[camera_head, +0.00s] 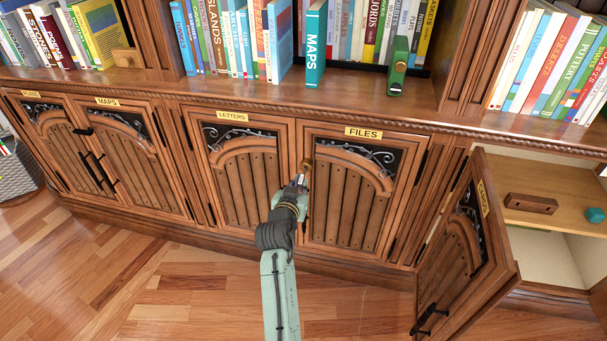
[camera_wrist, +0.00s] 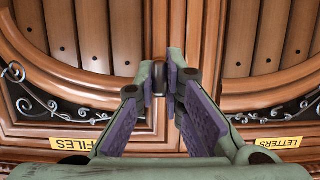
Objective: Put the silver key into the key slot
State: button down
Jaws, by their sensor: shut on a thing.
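My gripper (camera_head: 302,178) reaches to the upper left edge of the FILES door (camera_head: 345,200), near its seam with the LETTERS door (camera_head: 240,180). A small brass fitting, apparently the key slot (camera_head: 307,163), shows just beyond the fingertips. In the wrist view the fingertips (camera_wrist: 161,78) are closed on a small dark grey piece (camera_wrist: 159,76), apparently the silver key's head.
The cabinet door at the right (camera_head: 465,250) stands open, with a brown block (camera_head: 531,203) and a teal object (camera_head: 595,215) on the shelf inside. Books and a green object (camera_head: 398,66) stand above. The wooden floor (camera_head: 170,290) in front is clear.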

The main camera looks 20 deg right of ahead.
jog(key=shift+s+a+f, duration=0.1)
jog(key=shift+s+a, duration=0.3)
jog(key=shift+s, duration=0.2)
jog(key=shift+s+a+f, duration=0.1)
jog(key=shift+s+a, duration=0.3)
jog(key=shift+s, duration=0.15)
jog(key=shift+s+a, duration=0.15)
jog(key=shift+s, duration=0.15)
jog(key=s+a+f+b, duration=0.1)
jog(key=s+a, duration=0.4)
jog(key=s, duration=0.3)
jog(key=shift+a, duration=0.25)
dwell(0.3)
